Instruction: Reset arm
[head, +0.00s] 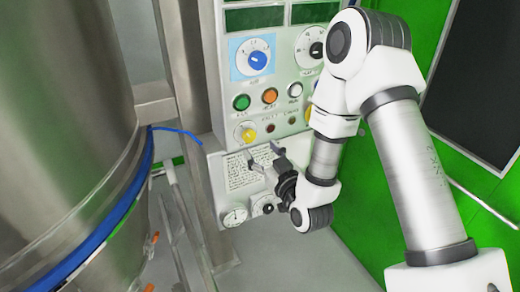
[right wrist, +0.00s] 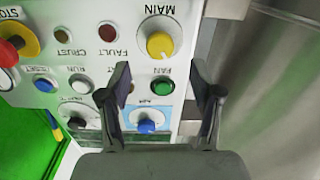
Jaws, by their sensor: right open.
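My right arm (head: 408,150) comes in from the right and bends down in front of the control panel (head: 221,118). My right gripper (head: 264,156) is open and empty, in front of the lower panel near a printed label (head: 239,178). In the right wrist view, the panel is upside down and the open fingers (right wrist: 160,76) frame the green button (right wrist: 163,86). The yellow MAIN knob (right wrist: 160,45) and the blue knob (right wrist: 147,123) show above and below it. Nothing is between the fingers. The exact gap to the panel cannot be told. My left gripper is not in view.
A large steel vessel (head: 60,120) with a blue band (head: 108,225) stands at left. A steel post (head: 185,90) is beside the panel. A red stop button (right wrist: 9,52) shows in the right wrist view. A green wall (head: 370,215) is behind my arm. Grey floor (head: 300,262) is clear below.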

